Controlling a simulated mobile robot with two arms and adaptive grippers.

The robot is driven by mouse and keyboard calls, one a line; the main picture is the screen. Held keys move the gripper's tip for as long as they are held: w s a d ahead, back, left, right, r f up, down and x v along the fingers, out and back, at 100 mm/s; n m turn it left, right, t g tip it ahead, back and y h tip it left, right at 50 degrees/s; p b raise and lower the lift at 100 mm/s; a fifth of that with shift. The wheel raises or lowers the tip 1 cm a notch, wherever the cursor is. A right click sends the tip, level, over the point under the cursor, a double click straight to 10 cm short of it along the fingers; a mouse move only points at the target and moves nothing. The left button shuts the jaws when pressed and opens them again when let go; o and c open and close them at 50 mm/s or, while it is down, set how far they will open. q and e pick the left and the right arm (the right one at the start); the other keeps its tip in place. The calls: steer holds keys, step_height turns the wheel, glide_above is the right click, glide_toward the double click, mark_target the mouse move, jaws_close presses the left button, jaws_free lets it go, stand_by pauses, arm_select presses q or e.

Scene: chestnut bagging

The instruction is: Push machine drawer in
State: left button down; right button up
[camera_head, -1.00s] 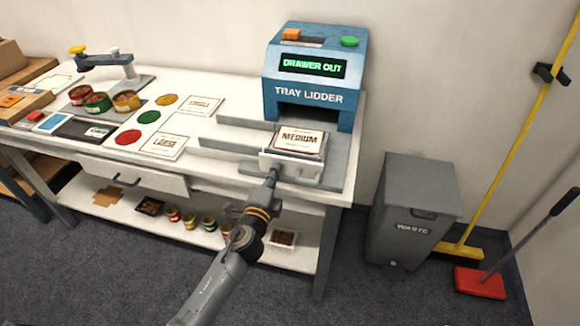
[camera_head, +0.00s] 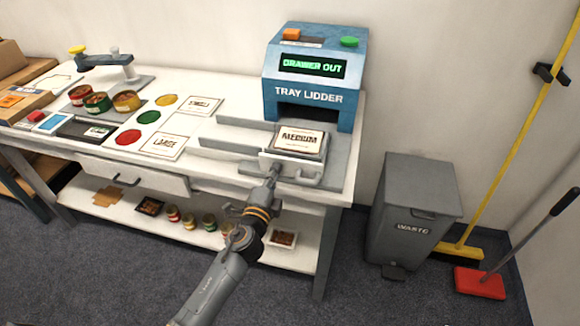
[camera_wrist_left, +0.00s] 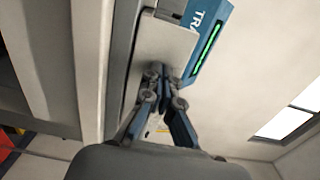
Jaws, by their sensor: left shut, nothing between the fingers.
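The blue tray lidder (camera_head: 312,80) stands at the back right of the table, and its screen reads "DRAWER OUT". Its drawer (camera_head: 292,168) is out towards me and carries a tray marked "MEDIUM" (camera_head: 299,140). My left gripper (camera_head: 273,172) is shut and empty, with its tips at the drawer's front face, by the handle. In the left wrist view my fingers (camera_wrist_left: 163,88) are together close against the pale drawer front (camera_wrist_left: 165,50); whether they touch it I cannot tell. The tray lidder (camera_wrist_left: 205,30) shows beyond. My right gripper is not in view.
The table (camera_head: 215,171) holds coloured discs, label cards and open tins (camera_head: 97,102) to the left. A grey waste bin (camera_head: 415,205) stands on the floor to the right, beside a yellow broom (camera_head: 460,250) and a red dustpan (camera_head: 480,281).

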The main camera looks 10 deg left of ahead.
mark_target(283, 150)
arm_select(q)
steer(key=shift+w, duration=0.2)
steer(key=shift+w+b, duration=0.65)
steer(key=shift+w, duration=1.9)
steer(key=shift+w+d+b, duration=0.15)
steer(key=shift+w+b, duration=0.9)
steer(key=shift+w, duration=1.55)
steer(key=shift+r, duration=0.1)
steer(key=shift+w+r, duration=0.1)
